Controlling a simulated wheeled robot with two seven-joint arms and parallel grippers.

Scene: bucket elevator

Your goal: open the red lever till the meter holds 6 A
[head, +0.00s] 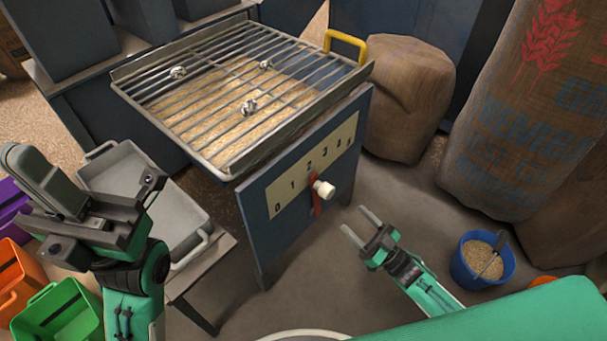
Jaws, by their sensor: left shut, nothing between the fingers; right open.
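The red lever (316,206) with a white knob (324,189) is on the blue front panel (283,233) of the hopper. Its upper end lies below the mark 2 on a cream scale (293,187) numbered from 0 upward; the last mark at the right is too small to read surely. No separate meter is clear. My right gripper (354,222) is open and empty, to the lower right of the lever and apart from it. My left gripper (30,170) is shut and empty at the far left, well away from the panel.
A grate (230,82) with three small crumpled lumps covers grain in the hopper; a yellow handle (347,39) stands at its back corner. A grey tray (190,254) is at left, near orange and green bins (57,315). Sacks (405,95) and a blue bucket (463,275) are at right.

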